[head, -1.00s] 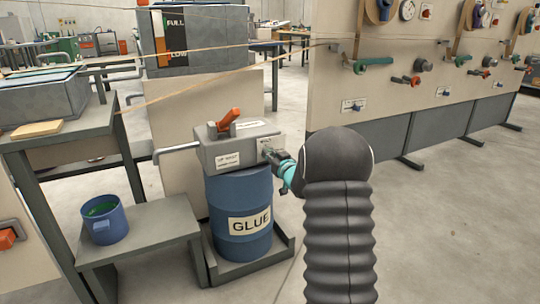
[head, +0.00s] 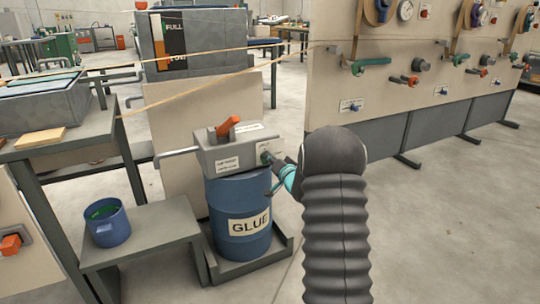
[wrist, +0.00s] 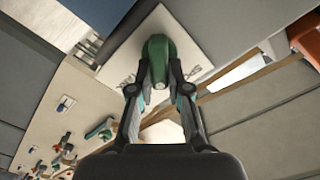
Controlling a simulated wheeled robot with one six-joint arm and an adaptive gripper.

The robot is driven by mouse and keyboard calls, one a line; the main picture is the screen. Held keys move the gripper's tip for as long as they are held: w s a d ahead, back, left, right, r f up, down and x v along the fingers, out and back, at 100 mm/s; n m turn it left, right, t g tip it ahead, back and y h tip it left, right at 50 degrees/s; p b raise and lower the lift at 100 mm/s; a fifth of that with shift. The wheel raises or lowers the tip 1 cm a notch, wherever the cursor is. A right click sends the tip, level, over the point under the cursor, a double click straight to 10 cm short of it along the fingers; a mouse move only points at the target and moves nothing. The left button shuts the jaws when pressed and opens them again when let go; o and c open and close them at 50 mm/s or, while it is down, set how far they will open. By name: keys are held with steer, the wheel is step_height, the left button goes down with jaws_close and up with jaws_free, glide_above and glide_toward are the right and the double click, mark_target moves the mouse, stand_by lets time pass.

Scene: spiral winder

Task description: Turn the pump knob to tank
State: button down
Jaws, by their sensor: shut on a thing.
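The pump (head: 207,158) is a grey box on top of a blue drum labelled GLUE (head: 228,200). A green knob (head: 266,157) sits on its front face at the right end. My gripper (head: 273,161) reaches it from the right. In the wrist view the green knob (wrist: 158,47) lies between the fingertips of my gripper (wrist: 159,75), which are shut on it.
An orange lever (head: 228,127) stands on top of the pump. A blue bucket (head: 107,222) sits on a low grey bench (head: 150,236) at the left. A large panel (head: 345,88) with handles stands behind on the right. The floor at the right (head: 450,230) is clear.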

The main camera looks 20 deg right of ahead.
steer(key=shift+d+f+m+p, duration=0.15)
steer(key=shift+m+p, duration=0.5)
steer(key=shift+m, duration=0.95)
steer(key=shift+f+m+p, duration=0.1)
steer(key=shift+m+p, duration=0.6)
steer(key=shift+m, duration=0.9)
steer(key=shift+d+f+m+p, duration=0.15)
steer(key=shift+m+p, duration=0.5)
steer(key=shift+m, duration=0.95)
steer(key=c, duration=1.1)
jaws_free()
steer(key=s, duration=1.2)
steer(key=shift+d, duration=0.15)
